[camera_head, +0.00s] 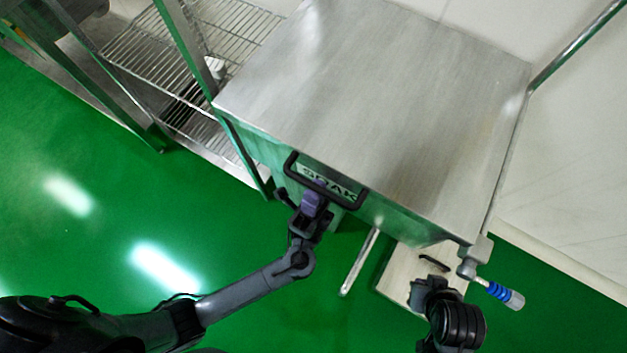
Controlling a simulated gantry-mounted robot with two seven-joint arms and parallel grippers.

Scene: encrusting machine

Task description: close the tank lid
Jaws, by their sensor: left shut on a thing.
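The tank lid (375,100) is a broad brushed-steel plate that covers the top of the tank. I cannot tell from this angle whether its edge sits fully flush. The tank front (262,150) shows below the lid's edge and carries a "SOAK" label. A dark bar handle (325,184) sticks out at the front, before the label. My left gripper (312,200) is shut on this handle near its middle. My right gripper (430,285) is low on the right, apart from the lid, and its fingers are not clear.
A tap with a blue grip (500,293) juts out at the tank's front right corner. A wire shelf rack (190,50) stands close on the left. A pale panel (405,275) lies below the tank by my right gripper. Green floor is open at the lower left.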

